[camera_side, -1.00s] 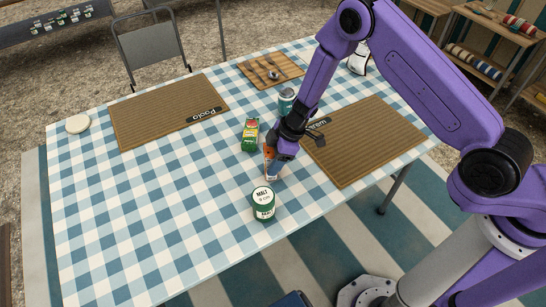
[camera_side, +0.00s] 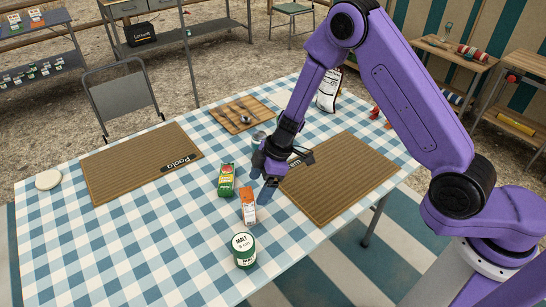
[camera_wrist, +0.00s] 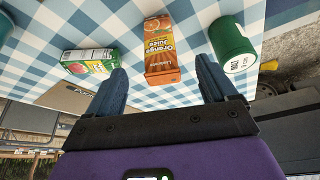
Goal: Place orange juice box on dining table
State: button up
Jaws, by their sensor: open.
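The orange juice box (camera_side: 248,207) stands on the blue-and-white checked dining table (camera_side: 130,250), between a green carton and a green can. In the wrist view, the orange juice box (camera_wrist: 160,48) shows its orange label beyond the fingers, roughly centred between them. My gripper (camera_side: 262,181) is just behind and to the right of the box in the side view. Its fingers (camera_wrist: 161,68) are spread with nothing held between them, and the box looks apart from them.
The green carton (camera_side: 227,180) and malt can (camera_side: 244,252) flank the box closely. A blue can (camera_side: 258,138) is partly hidden behind my gripper. Brown placemats (camera_side: 125,175) (camera_side: 345,178) lie left and right; a cutting board (camera_side: 240,115) is behind. The table's left front is clear.

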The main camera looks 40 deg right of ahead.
jog(key=s+d+r+g, duration=0.15)
jog(key=s+r, duration=0.45)
jog(key=r, duration=0.7)
jog(key=s+d+r+h, duration=0.1)
jog(key=s+d+r, duration=0.1)
jog(key=s+d, duration=0.3)
jog(key=s+d+r+h, duration=0.1)
jog(key=s+d+r, duration=0.2)
jog(key=s, duration=0.8)
jog(key=s+d+r+h, duration=0.1)
jog(key=s+d+r, duration=0.1)
jog(key=s+d, duration=0.4)
jog(key=shift+s+d+r+m+h, duration=0.15)
jog(key=shift+s+d+m+h, duration=0.25)
jog(key=shift+s, duration=0.7)
